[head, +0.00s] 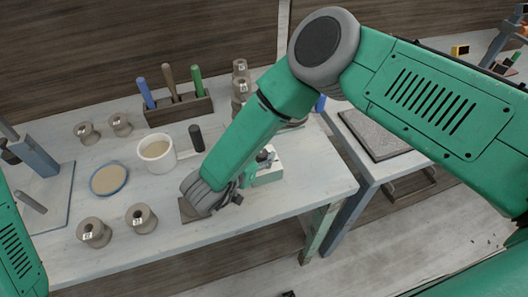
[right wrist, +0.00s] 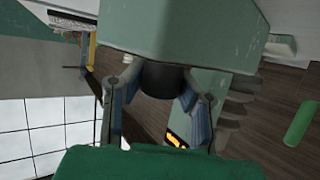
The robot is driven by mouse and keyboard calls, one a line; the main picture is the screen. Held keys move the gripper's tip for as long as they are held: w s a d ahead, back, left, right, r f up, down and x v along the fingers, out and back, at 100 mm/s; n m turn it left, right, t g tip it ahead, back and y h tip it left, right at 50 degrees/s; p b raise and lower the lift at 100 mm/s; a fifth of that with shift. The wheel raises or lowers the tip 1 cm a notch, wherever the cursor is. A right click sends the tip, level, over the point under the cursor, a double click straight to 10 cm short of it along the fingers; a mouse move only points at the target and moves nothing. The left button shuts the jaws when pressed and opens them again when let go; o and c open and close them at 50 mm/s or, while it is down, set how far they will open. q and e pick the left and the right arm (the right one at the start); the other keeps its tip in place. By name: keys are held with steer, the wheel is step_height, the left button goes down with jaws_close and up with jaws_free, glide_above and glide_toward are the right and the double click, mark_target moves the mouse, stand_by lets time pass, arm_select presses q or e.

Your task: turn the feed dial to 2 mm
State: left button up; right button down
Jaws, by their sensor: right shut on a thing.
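The feed dial looks like a dark round knob (right wrist: 164,78) on the pale green machine body (right wrist: 190,28) in the right wrist view. My right gripper (right wrist: 162,92) is shut on this knob, with one finger on each side. In the head view the small green and white machine (head: 267,177) stands near the table's front right edge. My right gripper (head: 240,188) reaches it from the left, and its wrist and forearm partly cover it. No scale or pointer of the dial can be read. Only a piece of my left arm shows at the left edge; its gripper is out of view.
A white cup (head: 157,154), a blue-rimmed dish (head: 108,179), several spools (head: 94,232) and a wooden tool rack (head: 178,108) stand left of and behind my right gripper. A brown slab (head: 190,211) lies under my wrist. A second table (head: 350,122) stands to the right.

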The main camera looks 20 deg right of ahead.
steer(key=shift+s+a+f, duration=0.3)
steer(key=c, duration=1.2)
jaws_free()
steer(key=shift+w+a+r, duration=0.1)
steer(key=shift+a+r, duration=0.1)
steer(key=shift+a, duration=0.15)
steer(key=v, duration=0.6)
steer(key=shift+s+a+r, duration=0.15)
steer(key=shift+s+r, duration=0.15)
steer(key=shift+s, duration=0.05)
arm_select(q)
steer(key=shift+a, duration=0.1)
arm_select(e)
steer(key=shift+v, duration=2.3)
steer(key=shift+a+f, duration=0.1)
steer(key=shift+a, duration=0.1)
